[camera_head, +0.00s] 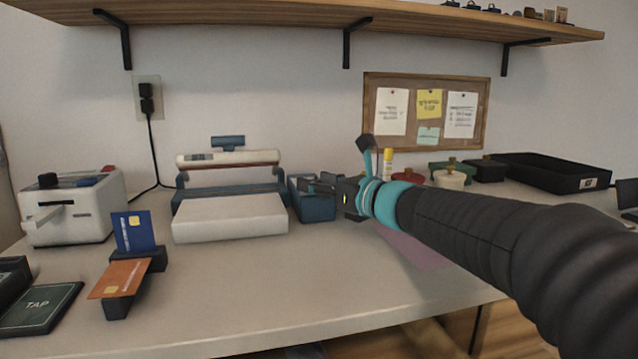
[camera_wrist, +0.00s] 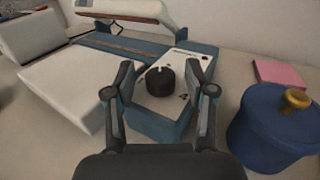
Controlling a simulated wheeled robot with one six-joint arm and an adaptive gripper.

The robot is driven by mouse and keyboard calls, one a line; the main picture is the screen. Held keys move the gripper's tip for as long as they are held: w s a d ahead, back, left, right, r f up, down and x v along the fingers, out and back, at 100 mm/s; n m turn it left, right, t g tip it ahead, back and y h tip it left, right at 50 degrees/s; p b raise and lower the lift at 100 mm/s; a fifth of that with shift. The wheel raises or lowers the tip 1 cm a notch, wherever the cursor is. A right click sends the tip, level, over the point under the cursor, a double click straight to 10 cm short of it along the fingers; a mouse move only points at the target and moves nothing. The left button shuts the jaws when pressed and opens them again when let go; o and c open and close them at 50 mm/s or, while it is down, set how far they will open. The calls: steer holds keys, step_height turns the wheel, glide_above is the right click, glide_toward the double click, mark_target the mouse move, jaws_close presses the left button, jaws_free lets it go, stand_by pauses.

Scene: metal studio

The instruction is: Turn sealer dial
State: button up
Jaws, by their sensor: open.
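The sealer (camera_head: 230,180) stands at the back of the bench, with a raised cream arm, blue-grey body and a white block in front. It also shows in the wrist view (camera_wrist: 115,45). Its dial is a black round knob (camera_wrist: 160,80) with a pale mark, on the white-topped control box (camera_wrist: 178,68) at the sealer's right. My gripper (camera_wrist: 160,72) is open, with one finger on each side of the dial. I see gaps between the fingers and the knob. In the head view my gripper (camera_head: 318,184) reaches over the control box from the right; the dial is hidden there.
A blue pot with a brass knob (camera_wrist: 270,120) stands close to the right of my gripper. A pink block (camera_wrist: 279,74) lies behind it. A white machine (camera_head: 75,205) and cards on stands (camera_head: 125,280) are at the left. A black tray (camera_head: 550,172) sits back right.

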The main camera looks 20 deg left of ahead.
jaws_close()
steer(key=n+g+p, duration=0.1)
steer(key=n+g+y+p, duration=0.1)
steer(key=g+p, duration=0.1)
steer(key=n+g+y+p, duration=0.1)
steer(key=g+p, duration=0.1)
steer(key=shift+w+d+r, duration=0.1)
steer(key=shift+w+r, duration=0.15)
steer(key=n+g+p, duration=0.2)
steer(key=shift+g+p, duration=0.4)
steer(key=shift+f+n+g+p, duration=0.2)
steer(key=shift+n+g+p, duration=0.3)
steer(key=shift+g, duration=0.1)
